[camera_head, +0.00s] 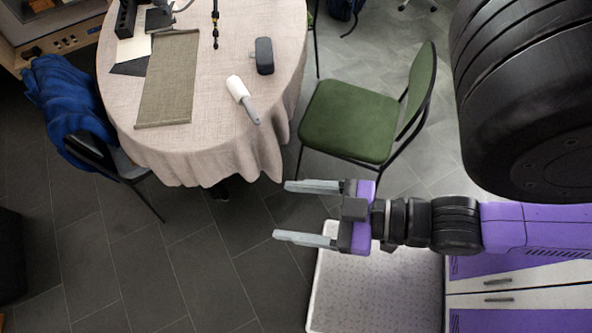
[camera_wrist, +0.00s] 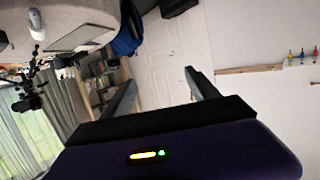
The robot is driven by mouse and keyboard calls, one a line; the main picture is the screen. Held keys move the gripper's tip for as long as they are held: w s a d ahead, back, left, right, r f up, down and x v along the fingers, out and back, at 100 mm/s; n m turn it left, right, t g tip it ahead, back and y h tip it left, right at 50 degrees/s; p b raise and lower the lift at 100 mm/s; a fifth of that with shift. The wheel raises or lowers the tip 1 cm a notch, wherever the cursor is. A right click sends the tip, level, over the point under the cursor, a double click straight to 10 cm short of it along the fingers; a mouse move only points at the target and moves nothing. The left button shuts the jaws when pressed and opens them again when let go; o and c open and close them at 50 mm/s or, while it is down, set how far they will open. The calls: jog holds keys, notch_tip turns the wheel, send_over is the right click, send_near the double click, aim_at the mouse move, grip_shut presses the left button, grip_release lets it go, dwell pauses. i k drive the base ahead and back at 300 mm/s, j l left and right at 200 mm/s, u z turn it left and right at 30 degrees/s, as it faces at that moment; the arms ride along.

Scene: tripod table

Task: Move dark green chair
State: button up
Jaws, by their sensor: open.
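The dark green chair (camera_head: 350,120) stands to the right of the round table in the head view. It has a green seat, a green backrest (camera_head: 420,82) on its right side and thin black legs. My gripper (camera_head: 283,211) is open and empty, in front of the chair and apart from it in the picture. Its two pale fingers point left. In the wrist view my gripper (camera_wrist: 162,90) also shows open with nothing between the fingers. The chair is not visible in the wrist view.
The round table (camera_head: 215,100) has a beige cloth and bears a mat (camera_head: 168,80), a dark case (camera_head: 264,55) and a white-handled tool (camera_head: 240,95). A chair with a blue cloth (camera_head: 65,105) stands left. Dark tiled floor (camera_head: 130,265) is free at lower left. A white tray-like surface (camera_head: 375,290) lies below my gripper.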

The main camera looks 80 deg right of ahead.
aim_at(342, 120)
jog(key=k, duration=0.15)
jog(key=k+z, duration=0.25)
jog(key=z, duration=0.15)
jog(key=k+l+z, duration=0.15)
jog(key=z, duration=0.2)
jog(key=k+j+z, duration=0.1)
jog(key=j+z, duration=0.35)
jog(key=k+j+z, duration=0.15)
jog(key=z, duration=0.35)
jog(key=k+j+z, duration=0.2)
jog(key=z, duration=0.25)
jog(key=k+j, duration=0.15)
jog(key=j, duration=0.2)
jog(key=i+l, duration=0.1)
jog(key=l, duration=0.35)
jog(key=i+l, duration=0.1)
jog(key=l, duration=0.35)
jog(key=i+l, duration=0.1)
jog(key=l, duration=0.85)
jog(key=i+l, duration=0.15)
jog(key=l, duration=0.3)
